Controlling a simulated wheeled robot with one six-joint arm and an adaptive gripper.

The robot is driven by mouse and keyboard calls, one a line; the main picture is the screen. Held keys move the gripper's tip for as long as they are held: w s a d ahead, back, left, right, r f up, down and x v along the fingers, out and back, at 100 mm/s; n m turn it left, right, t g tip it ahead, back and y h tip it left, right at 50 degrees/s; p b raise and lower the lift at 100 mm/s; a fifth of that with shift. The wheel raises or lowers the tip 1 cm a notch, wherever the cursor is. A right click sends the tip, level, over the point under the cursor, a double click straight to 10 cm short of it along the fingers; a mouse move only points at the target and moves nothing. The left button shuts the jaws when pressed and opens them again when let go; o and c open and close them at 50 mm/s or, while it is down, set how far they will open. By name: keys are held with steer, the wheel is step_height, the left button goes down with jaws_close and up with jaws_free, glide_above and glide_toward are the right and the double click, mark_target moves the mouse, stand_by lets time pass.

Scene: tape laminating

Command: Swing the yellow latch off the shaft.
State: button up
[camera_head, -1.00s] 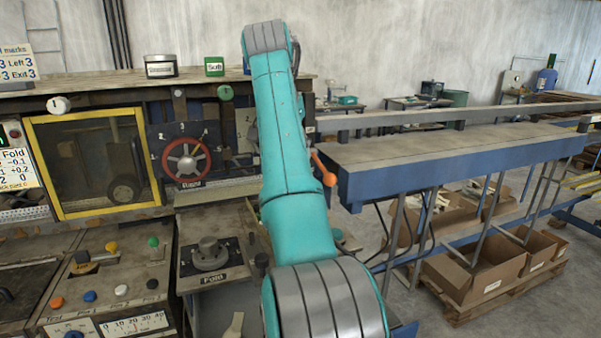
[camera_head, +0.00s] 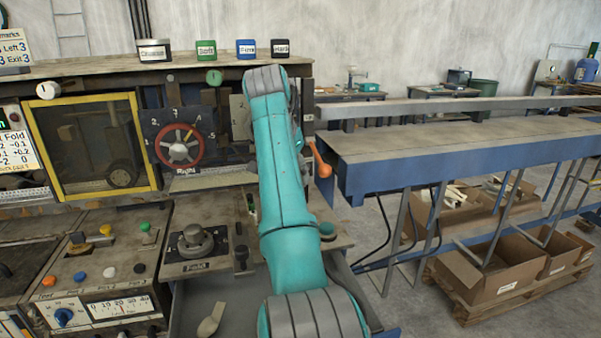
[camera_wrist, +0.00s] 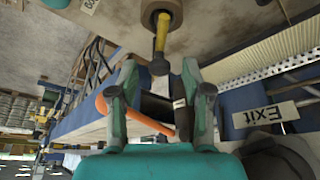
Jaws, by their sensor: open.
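In the wrist view a short yellow latch (camera_wrist: 162,36) extends from a dark round fitting at the top edge to a dark rounded end. I cannot make out clearly how it sits on the shaft. My gripper (camera_wrist: 159,70) is open, its two fingers on either side of the latch's dark end. I cannot tell whether they touch it. In the head view my own arm hides the gripper and the latch.
An orange-handled lever (camera_head: 320,160) is beside my arm; its orange bar (camera_wrist: 132,118) crosses behind my fingers in the wrist view. An Exit plate (camera_wrist: 272,114) is to the right. The blue-sided conveyor table (camera_head: 460,160) stands right of the machine.

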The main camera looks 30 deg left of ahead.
jaws_close()
